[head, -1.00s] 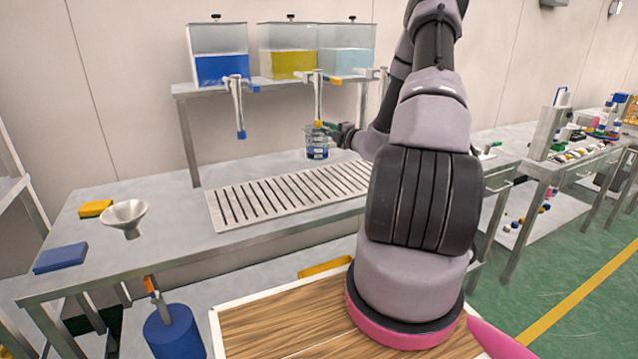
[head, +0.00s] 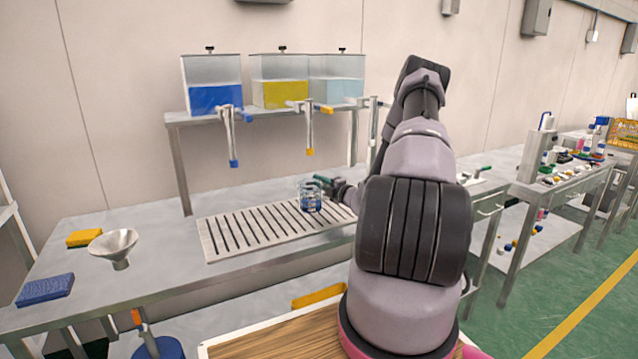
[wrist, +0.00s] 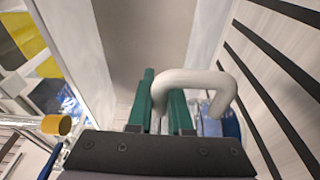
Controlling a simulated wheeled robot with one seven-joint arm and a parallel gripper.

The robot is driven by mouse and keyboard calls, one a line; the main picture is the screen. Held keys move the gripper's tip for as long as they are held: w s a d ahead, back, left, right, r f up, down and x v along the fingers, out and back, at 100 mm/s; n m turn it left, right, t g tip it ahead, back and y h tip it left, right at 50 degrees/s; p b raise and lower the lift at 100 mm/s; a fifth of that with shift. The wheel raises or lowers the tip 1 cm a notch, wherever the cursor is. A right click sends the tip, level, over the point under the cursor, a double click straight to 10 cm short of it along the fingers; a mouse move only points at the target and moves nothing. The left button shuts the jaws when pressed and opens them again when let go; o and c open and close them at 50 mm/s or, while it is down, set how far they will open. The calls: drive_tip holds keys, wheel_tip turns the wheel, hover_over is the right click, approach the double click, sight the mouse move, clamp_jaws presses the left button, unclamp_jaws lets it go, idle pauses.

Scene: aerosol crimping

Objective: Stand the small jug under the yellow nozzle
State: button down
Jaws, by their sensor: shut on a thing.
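The small jug (head: 311,199) is clear, with blue in its lower part. In the head view it is at or just above the slotted drip tray (head: 232,238), upright; I cannot tell if it touches. My gripper (head: 322,181) is shut on its pale handle, which shows between the green fingers in the wrist view (wrist: 200,78); part of the jug (wrist: 229,124) shows behind them. The yellow nozzle (head: 309,152) hangs above the jug in the head picture, with a clear gap. Whether it lines up in depth is unclear.
Blue (head: 215,98), yellow (head: 283,92) and pale blue (head: 337,90) tanks stand on a raised shelf. The blue nozzle (head: 234,163) hangs to the left. A funnel (head: 115,246), a yellow sponge (head: 84,238) and a blue sponge (head: 45,289) lie at the left.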

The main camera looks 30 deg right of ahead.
drive_tip(key=c, duration=0.8)
unclamp_jaws()
drive_tip(key=shift+f, duration=0.1)
drive_tip(key=shift+c, duration=0.2)
